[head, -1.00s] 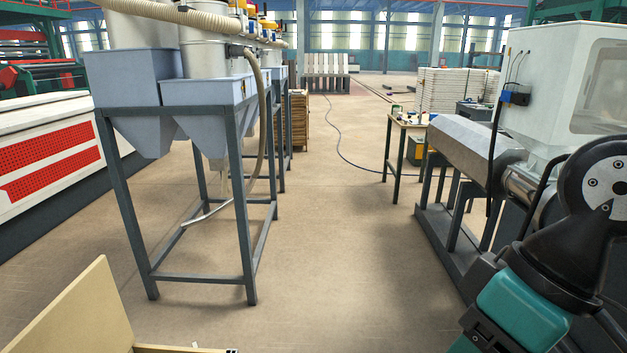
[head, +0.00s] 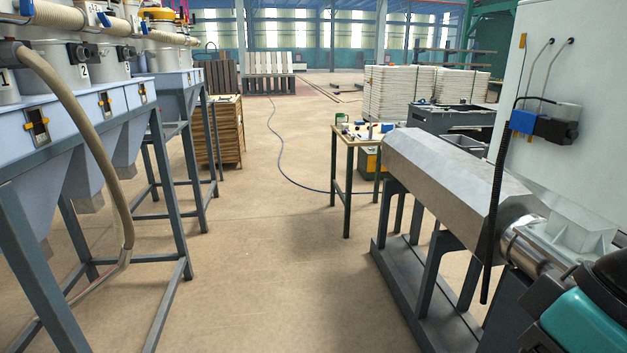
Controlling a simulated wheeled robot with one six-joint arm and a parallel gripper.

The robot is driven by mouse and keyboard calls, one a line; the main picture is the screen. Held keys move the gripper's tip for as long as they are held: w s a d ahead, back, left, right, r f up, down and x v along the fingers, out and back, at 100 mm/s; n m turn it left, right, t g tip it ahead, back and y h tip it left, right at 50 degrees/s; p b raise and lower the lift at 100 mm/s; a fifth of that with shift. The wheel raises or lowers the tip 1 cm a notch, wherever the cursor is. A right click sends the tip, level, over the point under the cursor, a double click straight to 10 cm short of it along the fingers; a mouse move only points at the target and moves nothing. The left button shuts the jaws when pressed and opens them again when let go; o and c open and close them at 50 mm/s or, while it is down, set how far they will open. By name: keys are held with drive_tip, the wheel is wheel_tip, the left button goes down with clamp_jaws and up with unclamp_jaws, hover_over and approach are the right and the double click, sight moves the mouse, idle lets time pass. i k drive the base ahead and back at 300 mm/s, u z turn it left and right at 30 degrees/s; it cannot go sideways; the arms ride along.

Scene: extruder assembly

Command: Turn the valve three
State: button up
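A row of blue-grey hoppers on a dark frame stands at the left in the head view, with white canisters above numbered 1, 2 and what looks like 3. Similar fittings show below canister 2 (head: 105,104) and nearer me (head: 37,125). My gripper is not in view; only part of my arm shows at the lower right.
A beige hose (head: 95,140) hangs in front of the near hopper. A large extruder machine (head: 455,175) fills the right side. A small table (head: 360,136) and pallet stacks (head: 425,92) stand farther back. The floor (head: 265,260) between the hoppers and extruder is clear, with a thin cable (head: 290,178) beyond.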

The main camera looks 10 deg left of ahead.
sight(144, 27)
drive_tip(key=u, duration=0.7)
drive_tip(key=i, duration=1.95)
drive_tip(key=u, duration=0.4)
drive_tip(key=k, duration=0.65)
drive_tip(key=z, duration=0.9)
drive_tip(key=i, duration=1.5)
drive_tip(key=u, duration=0.55)
drive_tip(key=i, duration=1.55)
drive_tip(key=u, duration=1.1)
drive_tip(key=i, duration=0.4)
drive_tip(key=u, duration=0.2)
